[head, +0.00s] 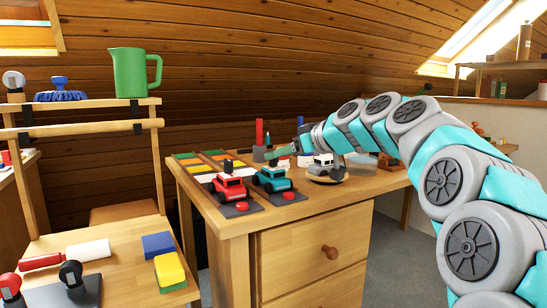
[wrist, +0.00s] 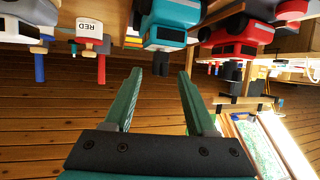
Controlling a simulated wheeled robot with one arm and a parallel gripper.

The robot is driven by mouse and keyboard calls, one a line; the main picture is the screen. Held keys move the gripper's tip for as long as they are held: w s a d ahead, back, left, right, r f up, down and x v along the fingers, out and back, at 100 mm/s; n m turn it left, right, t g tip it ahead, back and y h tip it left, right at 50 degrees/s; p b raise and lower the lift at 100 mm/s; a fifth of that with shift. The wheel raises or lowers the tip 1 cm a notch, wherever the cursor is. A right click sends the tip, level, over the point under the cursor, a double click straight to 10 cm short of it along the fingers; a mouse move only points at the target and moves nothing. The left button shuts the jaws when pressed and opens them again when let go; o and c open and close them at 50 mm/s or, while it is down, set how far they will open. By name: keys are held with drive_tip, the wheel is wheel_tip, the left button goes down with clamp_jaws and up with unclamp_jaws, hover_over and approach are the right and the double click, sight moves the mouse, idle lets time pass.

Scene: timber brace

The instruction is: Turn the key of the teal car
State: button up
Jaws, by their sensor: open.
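The teal car (head: 273,180) stands on a dark base on the wooden desk, right of the red car (head: 228,187). In the wrist view the teal car (wrist: 172,25) is at the top, appearing upside down. A dark upright piece, seemingly its key (wrist: 161,60), sticks out of the car between the tips of my fingers. My gripper (wrist: 160,73) is open, with its green fingers on either side of that piece; I cannot tell whether they touch it. In the head view my gripper (head: 272,156) is just behind and above the teal car, and its key is not clearly visible.
A green jug (head: 130,73) stands on the left shelf.

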drive_tip(key=x, duration=0.3)
drive_tip(key=shift+w+a, duration=0.1)
drive_tip(key=shift+w, duration=0.05)
clamp_jaws()
idle(0.3)
